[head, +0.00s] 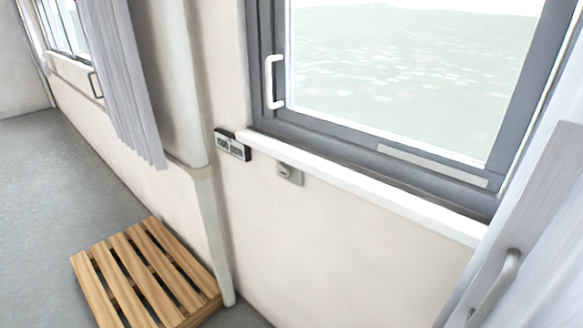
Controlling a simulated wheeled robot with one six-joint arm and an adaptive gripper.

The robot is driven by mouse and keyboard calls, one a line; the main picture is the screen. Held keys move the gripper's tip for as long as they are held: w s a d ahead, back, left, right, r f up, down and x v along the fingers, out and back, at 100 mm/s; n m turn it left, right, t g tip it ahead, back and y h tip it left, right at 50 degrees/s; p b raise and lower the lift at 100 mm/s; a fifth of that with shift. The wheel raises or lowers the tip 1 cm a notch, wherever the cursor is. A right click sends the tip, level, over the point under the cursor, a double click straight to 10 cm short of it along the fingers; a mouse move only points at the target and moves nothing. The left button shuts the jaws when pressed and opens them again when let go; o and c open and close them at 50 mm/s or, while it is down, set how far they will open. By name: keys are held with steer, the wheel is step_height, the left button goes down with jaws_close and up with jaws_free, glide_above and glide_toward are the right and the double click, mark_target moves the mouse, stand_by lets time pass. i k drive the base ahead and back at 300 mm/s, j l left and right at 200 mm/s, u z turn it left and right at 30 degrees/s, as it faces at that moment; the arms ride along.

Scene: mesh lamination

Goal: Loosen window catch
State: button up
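The window (400,75) has a dark grey frame and fills the upper right of the head view. A white D-shaped handle (268,82), which looks like the catch, stands upright on the left side of the frame. A small metal fitting with a round centre (290,173) is on the wall below the sill; I cannot tell whether it is a lock. My gripper is not in view, and nothing is seen touching the handle.
A white sill (370,190) juts out below the window. A slatted wooden pallet (145,275) lies on the grey floor (60,180) at lower left. A pipe (212,230) runs down the wall. A small sign (232,145) sits by the sill.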

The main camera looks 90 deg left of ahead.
mark_target(282, 169)
steer(key=u, duration=0.45)
steer(key=k+u, duration=0.1)
steer(key=u, duration=0.8)
steer(key=k+j+u, duration=0.1)
steer(key=u, duration=0.35)
steer(key=j+u, duration=0.1)
steer(key=u, duration=0.35)
